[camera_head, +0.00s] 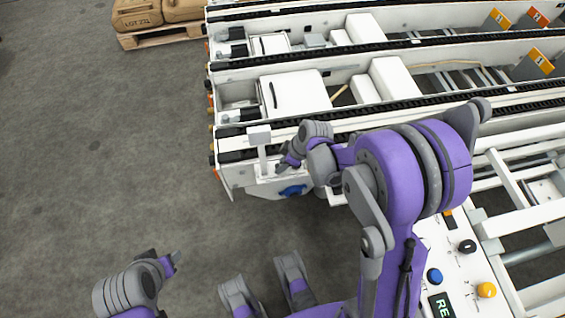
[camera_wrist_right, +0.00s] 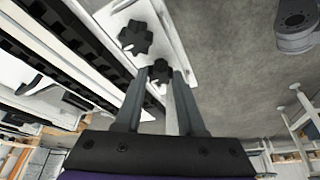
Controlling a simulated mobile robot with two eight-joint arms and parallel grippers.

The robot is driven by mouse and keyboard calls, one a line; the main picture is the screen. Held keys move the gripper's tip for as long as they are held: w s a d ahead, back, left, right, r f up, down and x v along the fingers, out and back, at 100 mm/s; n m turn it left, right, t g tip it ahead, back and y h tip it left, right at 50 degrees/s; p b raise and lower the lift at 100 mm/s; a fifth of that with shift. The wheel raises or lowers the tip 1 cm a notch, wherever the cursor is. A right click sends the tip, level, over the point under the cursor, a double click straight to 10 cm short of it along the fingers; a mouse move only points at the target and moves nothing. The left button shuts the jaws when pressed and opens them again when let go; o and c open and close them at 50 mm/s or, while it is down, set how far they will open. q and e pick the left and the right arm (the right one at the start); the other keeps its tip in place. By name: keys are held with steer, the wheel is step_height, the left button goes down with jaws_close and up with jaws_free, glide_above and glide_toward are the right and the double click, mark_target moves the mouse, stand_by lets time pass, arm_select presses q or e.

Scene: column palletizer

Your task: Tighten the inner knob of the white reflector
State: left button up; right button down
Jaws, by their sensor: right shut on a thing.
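The white reflector (camera_head: 259,135) stands on a short white post at the near left corner of the conveyor. My right gripper (camera_head: 282,166) is right beside its post. In the right wrist view, two black lobed knobs sit on a white plate. The closer knob (camera_wrist_right: 160,71) is between the fingertips of my right gripper (camera_wrist_right: 160,78), which is shut on it. The other knob (camera_wrist_right: 134,38) is beyond it, free. My left gripper (camera_head: 165,260) is low at the left over bare floor, and its finger gap is not clear.
The white conveyor frame (camera_head: 232,178) with black chains fills the upper right. A blue part (camera_head: 292,190) sits at its near end. A control panel (camera_head: 462,275) with buttons is at lower right. A pallet (camera_head: 160,36) with sacks stands far left. The floor at left is clear.

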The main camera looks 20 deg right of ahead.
steer(key=shift+m, duration=0.7)
steer(key=c, duration=0.5)
jaws_free()
steer(key=p+v, duration=0.3)
steer(key=v, duration=0.7)
steer(key=shift+s+r+t, duration=0.3)
steer(key=shift+s+r, duration=0.05)
steer(key=shift+a, duration=0.15)
